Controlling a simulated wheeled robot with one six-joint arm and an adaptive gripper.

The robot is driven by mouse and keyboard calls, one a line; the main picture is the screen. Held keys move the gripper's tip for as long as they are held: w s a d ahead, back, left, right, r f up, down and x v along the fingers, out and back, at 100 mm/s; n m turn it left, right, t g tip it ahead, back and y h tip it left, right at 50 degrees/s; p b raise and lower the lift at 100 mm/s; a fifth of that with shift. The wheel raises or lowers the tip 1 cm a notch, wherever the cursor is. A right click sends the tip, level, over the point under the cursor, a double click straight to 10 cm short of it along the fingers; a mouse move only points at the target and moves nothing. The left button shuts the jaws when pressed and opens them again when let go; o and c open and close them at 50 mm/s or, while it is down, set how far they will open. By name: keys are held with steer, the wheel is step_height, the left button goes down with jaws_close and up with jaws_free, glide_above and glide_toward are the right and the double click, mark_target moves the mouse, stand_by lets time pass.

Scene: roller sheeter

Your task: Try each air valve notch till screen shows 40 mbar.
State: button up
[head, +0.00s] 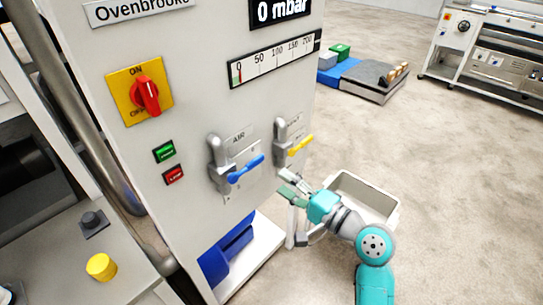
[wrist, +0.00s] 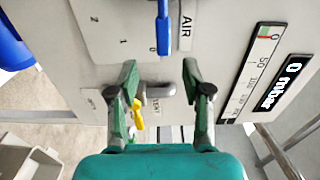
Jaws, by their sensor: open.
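The screen (head: 279,10) at the top of the panel reads 0 mbar; it also shows at the right of the wrist view (wrist: 281,84). The air valve has a blue handle (head: 246,169) under the AIR label. In the wrist view the blue handle (wrist: 163,30) has its end at the 0 mark of a plate (wrist: 110,22) with marks 0, 1 and 2. My gripper (head: 284,183) is open and empty, right of and slightly below the blue handle. In the wrist view the fingers (wrist: 162,84) stand apart, with the handle's end beyond them, not between them.
A vent valve with a yellow handle (head: 300,145) sits right of the air valve, close to my gripper. A strip gauge (head: 274,60) is below the screen. A red rotary switch (head: 146,95) and green and red buttons are at left. A pale bin (head: 385,212) stands behind my arm.

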mark_target(258, 163)
steer(key=x, duration=1.1)
steer(key=shift+r, duration=0.2)
jaws_close()
